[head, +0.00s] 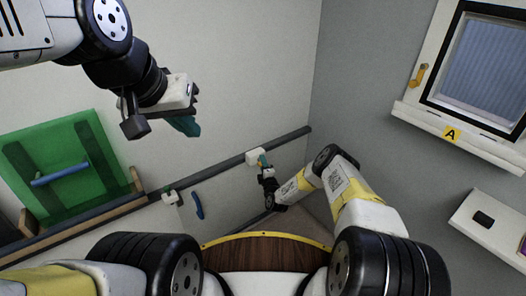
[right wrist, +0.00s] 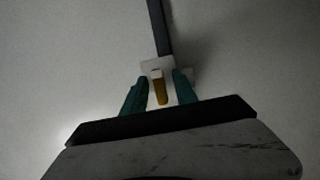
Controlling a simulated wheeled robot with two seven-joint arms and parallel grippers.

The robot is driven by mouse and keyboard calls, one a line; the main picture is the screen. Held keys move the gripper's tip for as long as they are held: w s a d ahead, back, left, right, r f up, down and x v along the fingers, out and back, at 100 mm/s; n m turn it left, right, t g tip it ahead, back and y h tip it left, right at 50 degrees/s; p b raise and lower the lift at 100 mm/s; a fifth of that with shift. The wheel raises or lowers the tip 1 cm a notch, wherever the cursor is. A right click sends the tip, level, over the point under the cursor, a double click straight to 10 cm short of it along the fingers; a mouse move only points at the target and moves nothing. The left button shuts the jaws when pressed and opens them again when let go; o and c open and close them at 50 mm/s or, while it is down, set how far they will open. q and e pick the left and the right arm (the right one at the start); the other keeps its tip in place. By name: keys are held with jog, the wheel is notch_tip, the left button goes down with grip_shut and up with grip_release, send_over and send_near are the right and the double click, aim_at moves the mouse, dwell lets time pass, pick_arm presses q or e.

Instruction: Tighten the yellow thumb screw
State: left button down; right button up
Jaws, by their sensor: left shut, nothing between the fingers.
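The yellow thumb screw (right wrist: 160,92) shows in the right wrist view as a small yellow-brown tab on a white bracket (right wrist: 146,67). The bracket sits on a dark rail and also shows in the head view (head: 254,157). My right gripper (right wrist: 159,93) is open, its two teal fingers on either side of the screw with a gap on each side. In the head view my right gripper (head: 263,162) is at the bracket and hides the screw. My left gripper (head: 187,127) is shut and empty, in the air at the upper left, away from the bracket.
A dark rail (head: 225,165) runs along the wall, with a second white bracket (head: 170,197) and a blue handle (head: 198,205) near it. A green panel (head: 108,150) stands left. A window (head: 480,65) with a yellow handle (head: 418,76) and a white shelf (head: 490,225) are right.

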grip_shut()
